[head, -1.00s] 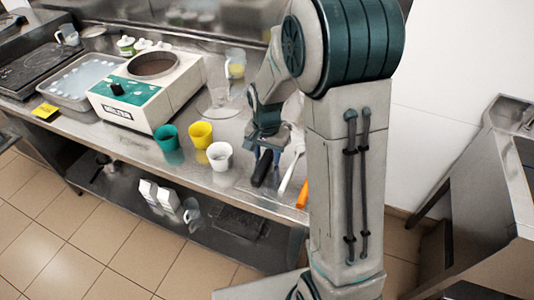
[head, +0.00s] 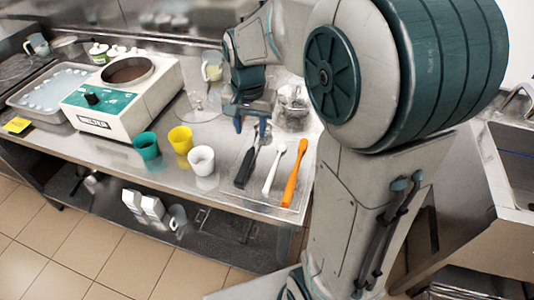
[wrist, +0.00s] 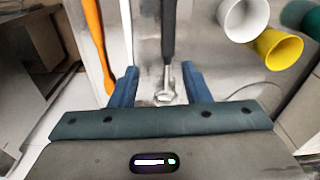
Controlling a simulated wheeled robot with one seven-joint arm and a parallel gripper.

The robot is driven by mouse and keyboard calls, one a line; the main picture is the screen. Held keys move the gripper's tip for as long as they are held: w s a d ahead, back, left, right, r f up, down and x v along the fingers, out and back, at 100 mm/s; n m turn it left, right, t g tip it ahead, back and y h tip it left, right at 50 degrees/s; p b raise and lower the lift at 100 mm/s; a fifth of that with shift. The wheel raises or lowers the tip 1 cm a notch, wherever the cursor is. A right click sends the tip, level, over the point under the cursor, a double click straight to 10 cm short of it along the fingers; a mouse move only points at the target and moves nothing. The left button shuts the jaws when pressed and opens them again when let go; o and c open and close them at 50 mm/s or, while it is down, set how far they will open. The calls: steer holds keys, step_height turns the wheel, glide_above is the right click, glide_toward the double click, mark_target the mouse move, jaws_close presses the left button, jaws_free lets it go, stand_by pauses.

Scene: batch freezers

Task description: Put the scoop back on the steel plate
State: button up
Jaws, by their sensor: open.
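The scoop (head: 245,168), with a black handle, lies on the thin steel plate (head: 258,186) near the front edge of the counter. In the wrist view its black handle (wrist: 168,32) and metal shaft run between my fingers, and its metal end shows close to the palm. My gripper (head: 250,125) is open at the back end of the scoop. Its two blue fingers also show in the wrist view (wrist: 160,73), one on each side of the metal shaft, with visible gaps. Whether the scoop's far end touches the plate is hard to tell.
A white spatula (head: 273,168) and an orange spatula (head: 294,173) lie right of the scoop. White (head: 202,160), yellow (head: 180,139) and green (head: 146,145) cups stand to the left.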

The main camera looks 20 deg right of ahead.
steer(key=s+d+r+n+t, duration=0.1)
steer(key=s+n, duration=0.5)
steer(key=s, duration=1)
steer(key=shift+d+t, duration=0.2)
steer(key=shift+t, duration=0.5)
stand_by(0.6)
steer(key=shift+c, duration=0.9)
